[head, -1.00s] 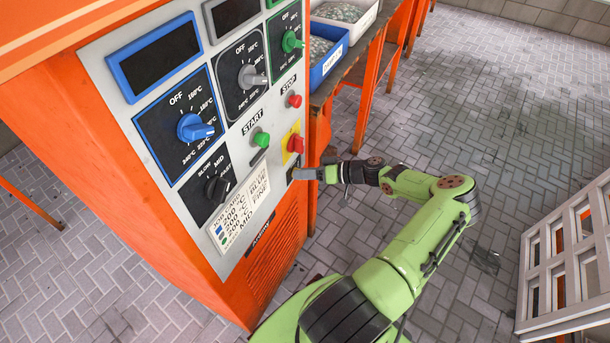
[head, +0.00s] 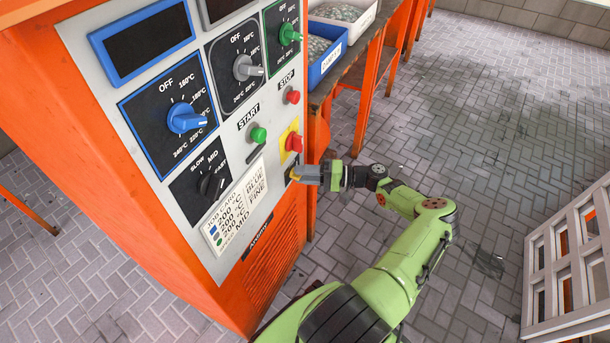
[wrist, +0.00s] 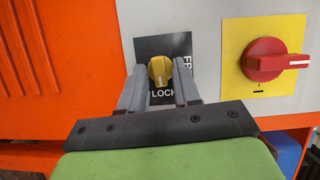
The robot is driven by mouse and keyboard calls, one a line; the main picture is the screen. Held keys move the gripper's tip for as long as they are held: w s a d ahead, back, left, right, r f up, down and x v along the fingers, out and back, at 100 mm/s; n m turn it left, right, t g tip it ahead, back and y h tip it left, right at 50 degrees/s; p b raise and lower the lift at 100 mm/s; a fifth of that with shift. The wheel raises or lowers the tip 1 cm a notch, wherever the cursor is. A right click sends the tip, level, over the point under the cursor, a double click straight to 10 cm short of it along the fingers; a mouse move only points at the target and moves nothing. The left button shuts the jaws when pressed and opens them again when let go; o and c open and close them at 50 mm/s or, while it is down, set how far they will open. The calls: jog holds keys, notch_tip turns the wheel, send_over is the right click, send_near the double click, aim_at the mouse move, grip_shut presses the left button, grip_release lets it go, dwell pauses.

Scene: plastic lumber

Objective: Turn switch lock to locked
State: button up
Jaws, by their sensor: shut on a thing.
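The switch lock is a yellow knob (wrist: 160,71) on a dark plate (wrist: 172,45). In the wrist view "LOCK" is printed just below the knob, and a partly visible "FR" label runs down the plate's right edge. A small dark mark on the knob's lower part faces the LOCK side. My gripper (wrist: 160,92) is shut on the knob, one grey finger on each side. In the head view my gripper (head: 298,174) is at the lower right of the panel, mostly hiding the plate and knob.
A red rotary switch on a yellow plate (wrist: 285,62) sits close to the right of the lock. The control panel (head: 75,36) has several dials, a green start button (head: 258,134) and a red stop button (head: 293,97). A pale rack (head: 570,265) stands right on open paved floor.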

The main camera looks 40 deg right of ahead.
jog(key=shift+m, duration=0.5)
jog(key=o, duration=0.7)
jog(key=shift+w, duration=0.15)
jog(key=v, duration=1.5)
jog(key=shift+s+d+f, duration=0.2)
jog(key=shift+s, duration=0.15)
